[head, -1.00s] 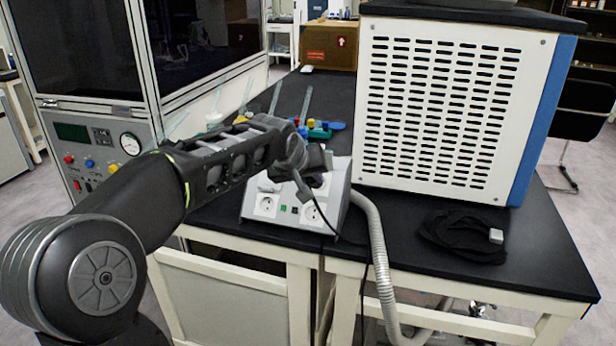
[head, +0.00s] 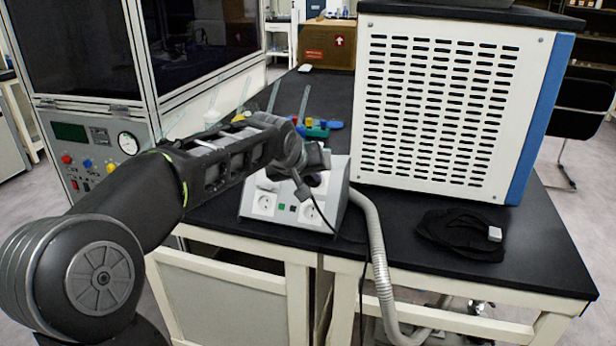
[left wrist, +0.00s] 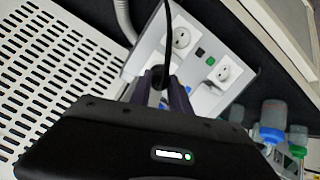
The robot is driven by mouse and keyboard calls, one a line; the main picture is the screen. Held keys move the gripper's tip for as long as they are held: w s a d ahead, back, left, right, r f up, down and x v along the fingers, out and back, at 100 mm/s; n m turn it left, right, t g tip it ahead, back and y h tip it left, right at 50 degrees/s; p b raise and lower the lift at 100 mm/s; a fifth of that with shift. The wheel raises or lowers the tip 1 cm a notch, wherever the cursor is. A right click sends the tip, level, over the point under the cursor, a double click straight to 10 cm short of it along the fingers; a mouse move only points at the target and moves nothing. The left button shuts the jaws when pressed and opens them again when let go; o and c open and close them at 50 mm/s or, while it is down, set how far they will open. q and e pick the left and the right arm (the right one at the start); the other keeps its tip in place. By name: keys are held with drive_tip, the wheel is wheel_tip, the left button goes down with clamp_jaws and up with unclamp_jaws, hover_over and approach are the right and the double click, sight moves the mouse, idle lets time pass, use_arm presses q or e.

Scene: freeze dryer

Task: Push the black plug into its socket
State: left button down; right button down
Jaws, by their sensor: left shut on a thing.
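The socket box (head: 283,211) is a grey-white sloped unit on the black bench, with round white outlets on its face. My left gripper (head: 313,180) is at the upper right of that face, shut on the black plug (head: 302,191), whose thin black cable hangs down over the bench edge. In the left wrist view the two fingertips (left wrist: 161,92) clasp the dark plug (left wrist: 159,78) close against the socket box (left wrist: 150,45). The outlet behind the plug is hidden, so I cannot tell how deep the plug sits. My right gripper is not in view.
A large white vented machine (head: 440,110) stands right of the box. A grey corrugated hose (head: 376,250) runs down beside the box. Coloured-cap items (head: 315,128) stand behind my gripper.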

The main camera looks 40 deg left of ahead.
use_arm(q)
drive_tip(key=shift+w+f, duration=0.1)
drive_tip(key=shift+w, duration=0.05)
drive_tip(key=shift+w+a+f, duration=0.2)
drive_tip(key=shift+w+f, duration=0.25)
drive_tip(key=shift+w, duration=0.1)
drive_tip(key=shift+b+x, duration=0.55)
drive_tip(key=shift+x, duration=0.5)
idle(2.7)
drive_tip(key=c, duration=1.1)
unclamp_jaws()
drive_tip(key=shift+w+a+r, duration=0.1)
drive_tip(key=shift+c, duration=0.2)
drive_tip(key=shift+r, duration=0.1)
drive_tip(key=shift+s+d+f+v, duration=0.1)
drive_tip(key=shift+v, duration=0.9)
drive_tip(key=shift+s+d+f+v, duration=0.1)
drive_tip(key=shift+v, duration=0.9)
drive_tip(key=shift+s+f+v, duration=0.1)
drive_tip(key=shift+f+v, duration=0.05)
drive_tip(key=shift+v, duration=0.8)
